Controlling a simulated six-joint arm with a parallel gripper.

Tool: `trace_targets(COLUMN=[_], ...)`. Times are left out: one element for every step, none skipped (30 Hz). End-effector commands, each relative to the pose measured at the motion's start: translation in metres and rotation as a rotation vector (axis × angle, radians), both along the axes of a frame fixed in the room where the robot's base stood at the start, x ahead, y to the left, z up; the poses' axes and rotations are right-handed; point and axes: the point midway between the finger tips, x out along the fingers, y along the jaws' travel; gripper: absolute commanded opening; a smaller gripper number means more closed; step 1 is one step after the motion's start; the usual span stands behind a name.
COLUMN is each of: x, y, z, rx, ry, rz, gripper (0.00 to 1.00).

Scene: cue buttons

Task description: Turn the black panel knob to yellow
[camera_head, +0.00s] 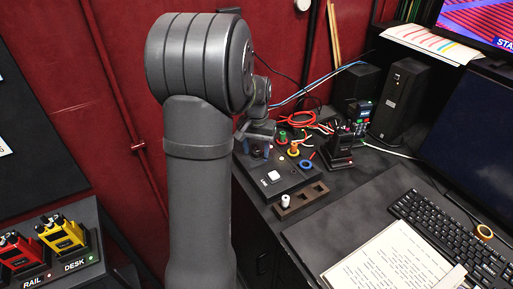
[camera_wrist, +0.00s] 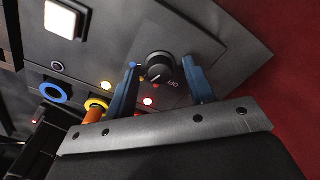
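The black panel knob (camera_wrist: 159,66) shows in the wrist view, on the dark panel (camera_wrist: 200,45), with a white pointer line slanting to the lower left. A label reading OFF sits just below right of it. My gripper (camera_wrist: 160,64) is open, with one blue finger on each side of the knob. Gaps appear between fingers and knob; contact is not clear. In the head view my gripper (camera_head: 258,138) is over the panel's far left end and the knob is hidden.
The panel also carries a white square button (camera_head: 273,176), a blue ring (camera_head: 305,164) and a yellow ring (camera_head: 293,151). A tray (camera_head: 312,193) with a white peg (camera_head: 286,201) lies in front. Black devices and cables stand behind. A keyboard (camera_head: 450,240) is at right.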

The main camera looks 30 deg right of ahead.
Motion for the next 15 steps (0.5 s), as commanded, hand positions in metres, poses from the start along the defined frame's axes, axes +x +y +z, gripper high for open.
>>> trace_targets(x=[0.0, 0.0, 0.0, 0.0, 0.0, 0.0, 0.0, 0.0, 0.0, 0.0, 0.001, 0.001, 0.001, 0.001, 0.001], y=[0.0, 0.0, 0.0, 0.0, 0.0, 0.0, 0.0, 0.0, 0.0, -0.001, -0.001, -0.001, -0.001, -0.001, -0.001], z=[0.0, 0.0, 0.0, 0.0, 0.0, 0.0, 0.001, 0.002, 0.004, 0.007, 0.01, 0.016, 0.021, 0.027, 0.035], rx=[0.0, 0.0, 0.0, -0.001, -0.001, -0.001, -0.001, -0.001, -0.001, -0.001, -0.002, -0.004, -0.004, -0.004, -0.004], ry=[0.0, 0.0, 0.0, -0.001, -0.001, -0.001, -0.001, -0.001, -0.001, -0.001, -0.002, -0.003, -0.003, -0.005, -0.003], rz=[0.0, 0.0, 0.0, 0.0, 0.0, 0.0, 0.0, 0.0, 0.0, 0.0, 0.0, 0.0, 0.0, 0.0, 0.0], gripper=[0.48, 0.48, 0.48, 0.48, 0.48, 0.48, 0.48, 0.48, 0.48, 0.48, 0.48, 0.48, 0.48, 0.48, 0.48])
